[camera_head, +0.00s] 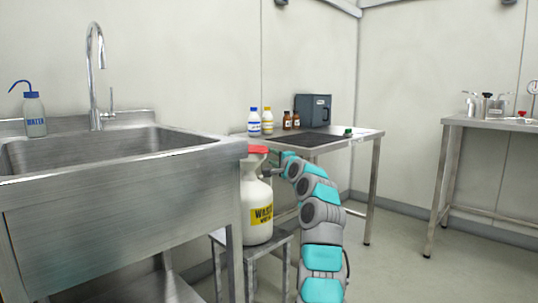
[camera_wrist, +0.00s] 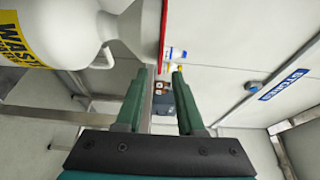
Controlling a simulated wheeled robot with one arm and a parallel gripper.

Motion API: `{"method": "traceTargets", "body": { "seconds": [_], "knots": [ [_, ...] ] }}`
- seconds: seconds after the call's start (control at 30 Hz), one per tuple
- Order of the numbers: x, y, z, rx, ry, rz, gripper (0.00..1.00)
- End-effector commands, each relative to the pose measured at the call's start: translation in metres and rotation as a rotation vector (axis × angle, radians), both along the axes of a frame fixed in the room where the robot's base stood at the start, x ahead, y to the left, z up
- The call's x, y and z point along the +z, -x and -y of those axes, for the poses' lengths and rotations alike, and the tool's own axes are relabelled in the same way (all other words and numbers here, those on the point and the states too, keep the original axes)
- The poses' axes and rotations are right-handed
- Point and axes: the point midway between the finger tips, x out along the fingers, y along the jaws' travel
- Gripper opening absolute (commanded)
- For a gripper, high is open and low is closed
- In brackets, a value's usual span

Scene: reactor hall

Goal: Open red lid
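A white waste jug (camera_head: 256,215) with a yellow label stands upright on a small metal stand beside the sink. Its red lid (camera_head: 258,149) sits on top and looks closed. In the wrist view the jug (camera_wrist: 70,25) appears sideways, with the red lid (camera_wrist: 163,30) seen edge-on as a thin strip. My gripper (camera_wrist: 164,70) is open and empty, with its two green fingers apart. In the head view my gripper (camera_head: 271,167) is just right of the lid, partly hidden.
The steel sink (camera_head: 120,200) with its tall faucet is close on the left. Behind is a steel table (camera_head: 362,136) with bottles and a dark grey box (camera_head: 313,110). Another table (camera_head: 490,122) stands at right. Floor between the tables is clear.

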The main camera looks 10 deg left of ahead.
Motion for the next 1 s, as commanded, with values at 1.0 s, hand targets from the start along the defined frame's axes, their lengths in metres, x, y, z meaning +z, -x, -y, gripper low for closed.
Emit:
{"method": "traceTargets", "body": {
  "seconds": [1.0],
  "knots": [
    [0.004, -0.064, -0.035, 0.0, 0.001, -0.003, 0.38]
  ]
}}
